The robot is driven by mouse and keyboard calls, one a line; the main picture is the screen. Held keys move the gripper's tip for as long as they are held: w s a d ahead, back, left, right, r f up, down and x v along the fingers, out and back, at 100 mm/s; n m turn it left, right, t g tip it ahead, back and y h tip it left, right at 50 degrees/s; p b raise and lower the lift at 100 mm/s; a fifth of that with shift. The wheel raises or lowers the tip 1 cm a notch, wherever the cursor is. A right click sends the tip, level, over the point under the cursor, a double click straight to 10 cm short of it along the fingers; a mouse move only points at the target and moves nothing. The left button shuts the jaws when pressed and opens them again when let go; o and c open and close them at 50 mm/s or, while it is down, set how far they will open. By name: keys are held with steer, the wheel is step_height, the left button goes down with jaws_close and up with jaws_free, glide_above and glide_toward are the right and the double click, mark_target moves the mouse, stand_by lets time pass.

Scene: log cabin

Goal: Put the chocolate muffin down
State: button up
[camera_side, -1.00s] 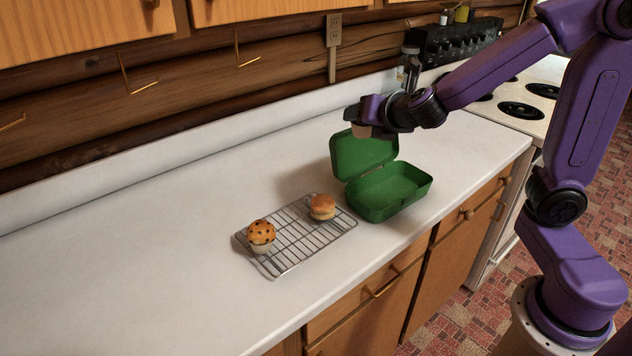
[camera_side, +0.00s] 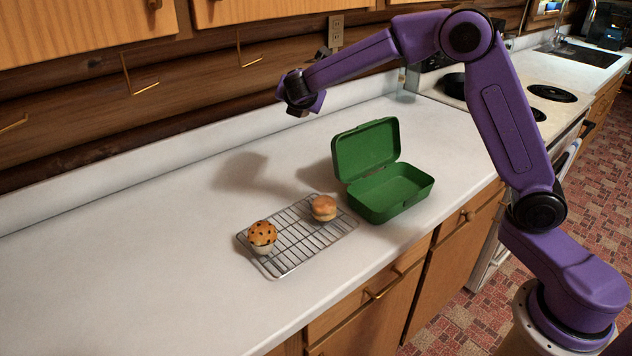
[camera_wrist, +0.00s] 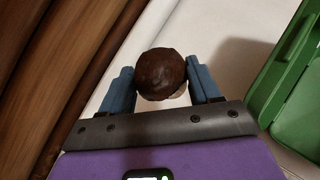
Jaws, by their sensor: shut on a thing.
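In the wrist view the chocolate muffin (camera_wrist: 161,73), dark brown on top with a pale wrapper edge below, is held between the two blue fingers of my gripper (camera_wrist: 161,82). In the side view my gripper (camera_side: 297,108) is high above the back of the white counter, near the log wall. The muffin is hard to make out there. The gripper is up and left of the open green lunch box and well behind the wire rack.
A wire cooling rack (camera_side: 287,243) on the counter (camera_side: 150,240) bears a speckled muffin (camera_side: 262,235) and a bun (camera_side: 323,208). The open green lunch box (camera_side: 385,190) looks empty. The counter left of the rack is clear. The stove (camera_side: 545,115) is at right.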

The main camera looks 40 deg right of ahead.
steer(key=shift+w+f, duration=0.15)
steer(key=shift+w, duration=0.3)
step_height(320, 180, down, 19)
stand_by(0.4)
steer(key=shift+f, duration=0.1)
steer(key=o, duration=0.6)
